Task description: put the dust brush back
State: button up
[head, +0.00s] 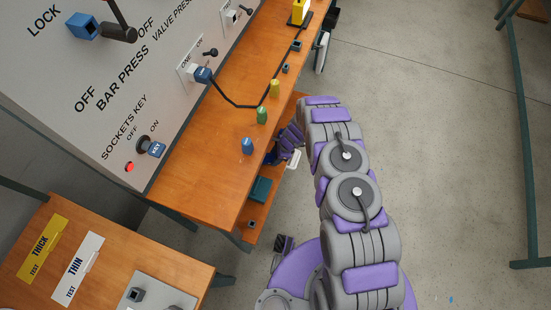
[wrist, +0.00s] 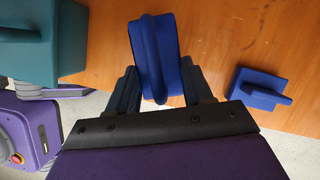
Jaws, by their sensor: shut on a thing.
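My gripper (wrist: 160,84) is shut on a blue piece with a ridged handle, which I take to be the dust brush (wrist: 153,45). The brush stands out between the two dark fingers, over an orange wooden surface. I cannot tell whether it touches the wood. In the head view my gripper (head: 289,139) is low beside the bench edge, by the lower shelf, and the brush is mostly hidden there.
A flat blue block with a raised grip (wrist: 260,88) lies on the wood right of my gripper. A teal box (wrist: 28,45) is at upper left, and also shows on the lower shelf (head: 260,189). Blue, green and yellow items stand on the workbench (head: 205,147).

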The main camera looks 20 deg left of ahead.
jog(key=shift+f, duration=0.95)
jog(key=shift+c, duration=0.4)
jog(key=shift+r, duration=0.1)
jog(key=o, duration=1.1)
jog(key=p+v, duration=0.2)
jog(key=v, duration=1)
jog(key=shift+w+p, duration=0.1)
jog(key=shift+p, duration=0.3)
